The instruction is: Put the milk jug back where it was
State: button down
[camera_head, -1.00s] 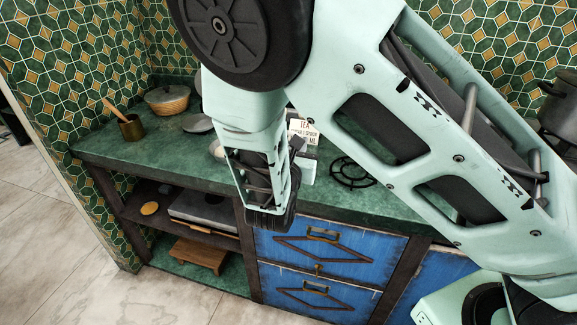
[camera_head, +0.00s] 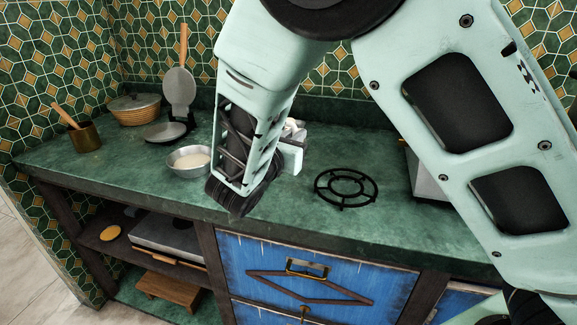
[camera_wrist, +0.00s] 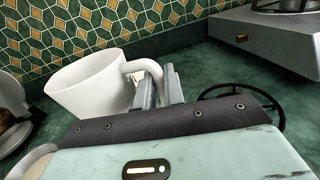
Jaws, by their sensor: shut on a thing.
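The white milk jug (camera_wrist: 92,86) is in the wrist view, its open mouth facing up and its handle (camera_wrist: 142,68) on the right. My gripper (camera_wrist: 158,88) is shut on the handle. In the head view, only a small white part of the jug (camera_head: 292,127) shows behind my wrist. My wrist hides most of it, and I cannot tell whether its base touches the green counter (camera_head: 330,152).
A metal bowl with pale contents (camera_head: 188,161) stands left of my wrist. A black ring burner (camera_head: 346,187) lies to the right. A grey hotplate (camera_wrist: 268,40) stands beyond the burner.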

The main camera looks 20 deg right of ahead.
jog(key=shift+f, duration=2.85)
jog(key=shift+f, duration=0.15)
jog(key=c, duration=1.5)
grip_release()
jog(key=shift+b, duration=0.3)
